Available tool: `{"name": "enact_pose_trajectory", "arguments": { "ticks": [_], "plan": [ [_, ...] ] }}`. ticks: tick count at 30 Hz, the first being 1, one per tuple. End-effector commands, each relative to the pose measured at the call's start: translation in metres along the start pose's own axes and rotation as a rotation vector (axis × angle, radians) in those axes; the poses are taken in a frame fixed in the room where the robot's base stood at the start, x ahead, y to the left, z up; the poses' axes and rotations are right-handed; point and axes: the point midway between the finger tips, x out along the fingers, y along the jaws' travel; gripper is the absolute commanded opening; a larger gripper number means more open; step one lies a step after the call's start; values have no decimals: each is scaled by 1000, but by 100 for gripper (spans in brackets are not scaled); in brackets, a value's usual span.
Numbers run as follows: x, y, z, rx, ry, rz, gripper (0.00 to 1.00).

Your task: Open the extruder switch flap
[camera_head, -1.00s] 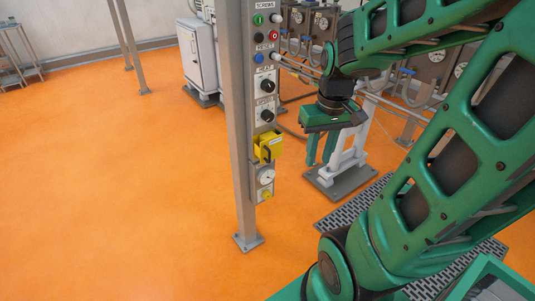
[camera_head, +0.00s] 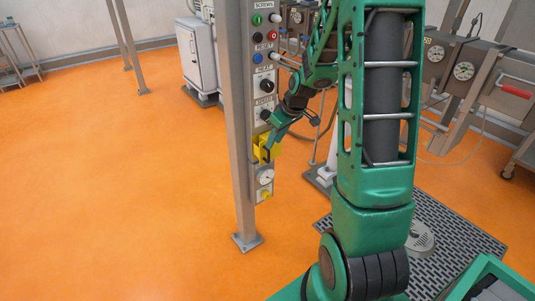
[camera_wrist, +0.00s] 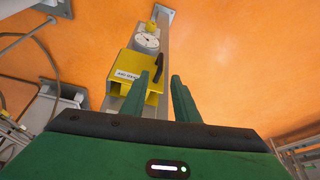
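The yellow switch box with its flap (camera_head: 257,155) is on the grey panel post in the head view, partly hidden by my gripper (camera_head: 268,144). In the wrist view the yellow box (camera_wrist: 128,68) shows a white label and a dark handle (camera_wrist: 158,62) along its right side. My gripper (camera_wrist: 160,75) is open in that view, with a clear gap between its two green fingers. The left finger overlaps the box's edge and the right finger is beside it. The fingers look empty; I cannot tell whether either one touches the box.
Above the box the panel carries black knobs (camera_head: 267,86) and coloured buttons (camera_head: 258,58). A round gauge (camera_head: 265,176) and a small yellow button (camera_head: 265,195) are below. The post (camera_head: 240,150) borders open orange floor (camera_head: 150,200) on the left.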

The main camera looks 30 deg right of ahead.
Motion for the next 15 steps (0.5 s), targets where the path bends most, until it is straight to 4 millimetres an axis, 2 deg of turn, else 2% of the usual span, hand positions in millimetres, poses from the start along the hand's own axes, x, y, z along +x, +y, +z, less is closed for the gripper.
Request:
{"name": "enact_pose_trajectory", "arguments": {
  "ticks": [3,9,15],
  "plan": [
    [22,-1,1,1,-4,-3,28],
    [55,0,1,1,-4,-1,28],
    [76,-1,1,1,-2,-1,28]
  ]
}}
